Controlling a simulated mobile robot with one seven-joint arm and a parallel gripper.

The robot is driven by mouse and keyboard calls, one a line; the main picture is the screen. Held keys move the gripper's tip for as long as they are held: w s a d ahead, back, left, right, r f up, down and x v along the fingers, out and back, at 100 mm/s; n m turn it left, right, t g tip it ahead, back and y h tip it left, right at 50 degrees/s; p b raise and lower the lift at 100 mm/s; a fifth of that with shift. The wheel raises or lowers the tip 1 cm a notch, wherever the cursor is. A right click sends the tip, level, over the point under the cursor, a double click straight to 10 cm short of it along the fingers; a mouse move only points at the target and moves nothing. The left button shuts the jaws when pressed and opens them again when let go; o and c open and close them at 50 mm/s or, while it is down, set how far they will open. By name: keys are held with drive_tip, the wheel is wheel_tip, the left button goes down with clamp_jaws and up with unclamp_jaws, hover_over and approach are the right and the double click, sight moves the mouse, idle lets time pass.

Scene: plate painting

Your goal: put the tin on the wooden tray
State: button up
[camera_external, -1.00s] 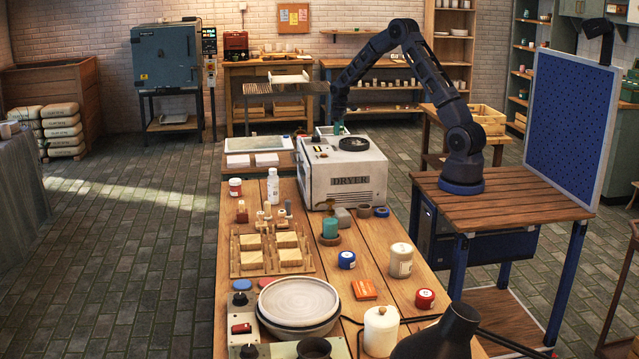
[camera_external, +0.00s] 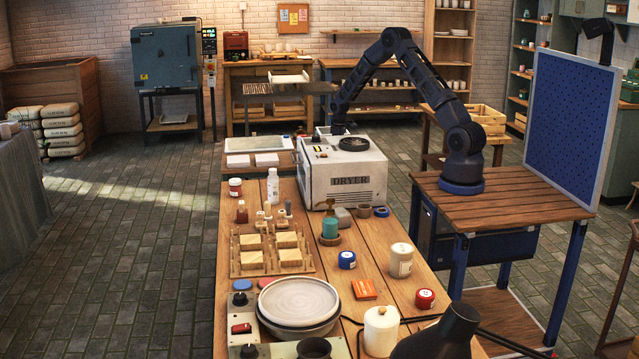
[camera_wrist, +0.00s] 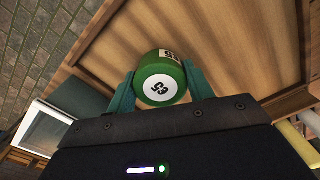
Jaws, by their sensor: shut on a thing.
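My gripper (camera_wrist: 159,71) is shut on a green tin (camera_wrist: 150,97) in the wrist view, with one teal finger on each side. The tin has a round white label with dark characters on the end facing the camera. Beyond the tin is a broad brown wooden surface with a raised rim (camera_wrist: 82,42), which looks like the wooden tray. I cannot tell whether the tin touches it. In the external view my gripper and the tin are hidden behind the white dryer.
The white dryer (camera_external: 343,182) stands in front of my gripper in the external view. A blue pegboard (camera_external: 572,125) stands right of my arm.

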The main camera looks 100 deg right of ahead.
drive_tip(key=o, duration=1)
drive_tip(key=shift+f, duration=0.15)
drive_tip(key=shift+o, duration=0.2)
